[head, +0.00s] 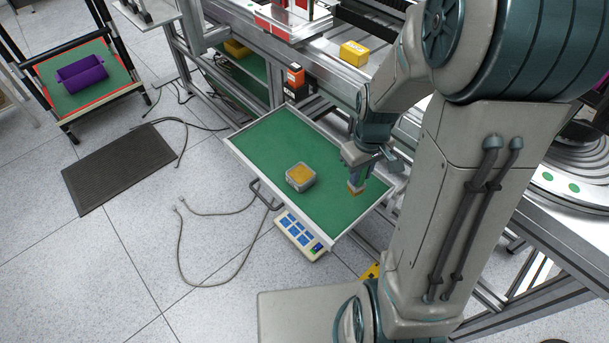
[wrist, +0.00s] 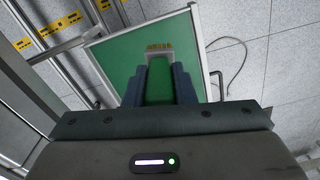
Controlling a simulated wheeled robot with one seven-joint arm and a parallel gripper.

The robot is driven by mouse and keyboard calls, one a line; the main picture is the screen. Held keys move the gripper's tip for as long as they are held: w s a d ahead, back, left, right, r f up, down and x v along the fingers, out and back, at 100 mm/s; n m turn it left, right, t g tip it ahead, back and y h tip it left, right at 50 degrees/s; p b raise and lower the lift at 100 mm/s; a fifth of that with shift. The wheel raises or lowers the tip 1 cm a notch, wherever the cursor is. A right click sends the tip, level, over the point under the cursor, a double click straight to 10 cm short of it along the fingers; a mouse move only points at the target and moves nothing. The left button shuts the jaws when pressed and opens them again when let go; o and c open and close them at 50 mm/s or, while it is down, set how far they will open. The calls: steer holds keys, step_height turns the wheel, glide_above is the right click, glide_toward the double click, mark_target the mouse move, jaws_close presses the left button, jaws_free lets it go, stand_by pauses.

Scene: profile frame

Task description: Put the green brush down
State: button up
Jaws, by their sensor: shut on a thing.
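My gripper (head: 357,178) is over the right part of a green-floored tray (head: 268,142). In the wrist view my gripper (wrist: 159,85) has its two dark fingers on either side of the green brush (wrist: 159,88). The brush's grey band and yellow bristles point away from the palm. I cannot tell whether the bristles touch the tray. The tray also shows in the wrist view (wrist: 108,60), behind the brush.
A grey tin with a yellow top (head: 300,177) sits on the tray, left of my gripper. A blue-buttoned panel (head: 299,233) is at the tray's front edge. A yellow block (head: 354,52) lies on the bench behind. The tray's left part is clear.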

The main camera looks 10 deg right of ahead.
steer(key=s+d+f+n+b, duration=0.1)
steer(key=s+f+n+b, duration=0.2)
steer(key=s+f+b, duration=0.35)
steer(key=shift+w+a+f+b, duration=0.45)
steer(key=shift+w+a+f, duration=0.3)
steer(key=shift+w+f, duration=0.95)
steer(key=shift+w+a+f+b, duration=0.5)
steer(key=shift+w+a+f, duration=0.2)
steer(key=shift+w+f, duration=1.05)
steer(key=shift+w+a+f+b, duration=0.45)
steer(key=shift+w+a+f, duration=0.3)
steer(key=shift+w+f, duration=0.95)
steer(key=shift+w, duration=0.1)
steer(key=shift+f, duration=0.15)
steer(key=o, duration=1)
